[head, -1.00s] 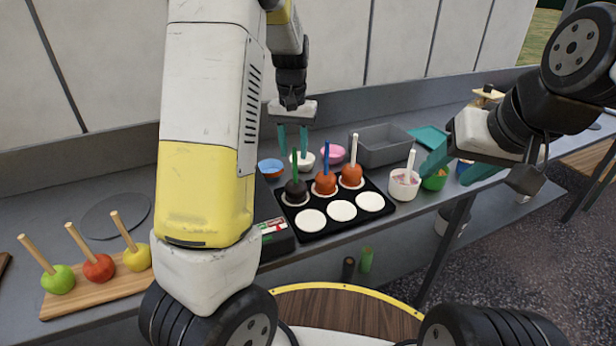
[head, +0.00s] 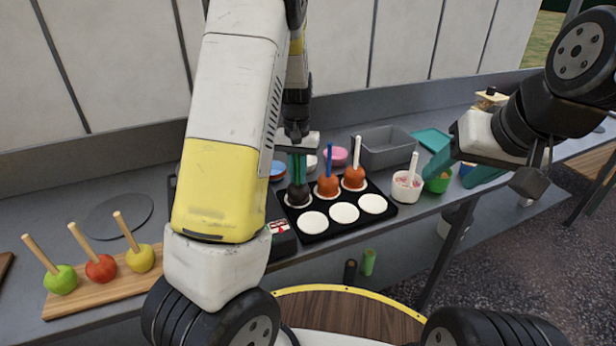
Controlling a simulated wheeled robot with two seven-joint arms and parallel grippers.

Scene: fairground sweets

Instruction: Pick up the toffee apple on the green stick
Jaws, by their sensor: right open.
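The toffee apple on the green stick (head: 298,194) is dark brown. It stands upright in the back-left place of a black tray (head: 327,233), on a white disc. My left gripper (head: 299,172) points down right at its green stick, with teal fingers just above the apple. The fingers overlap the stick in view and hide most of it, so I cannot tell whether they are shut on it. My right gripper (head: 462,170) is open and empty over the counter at the right, near a white cup and a green cup.
Close right of the dark apple stand orange toffee apples on a blue stick (head: 327,185) and a white stick (head: 354,177). Bowls and a grey bin (head: 386,150) stand behind. A wooden board (head: 90,286) with three apples is at left.

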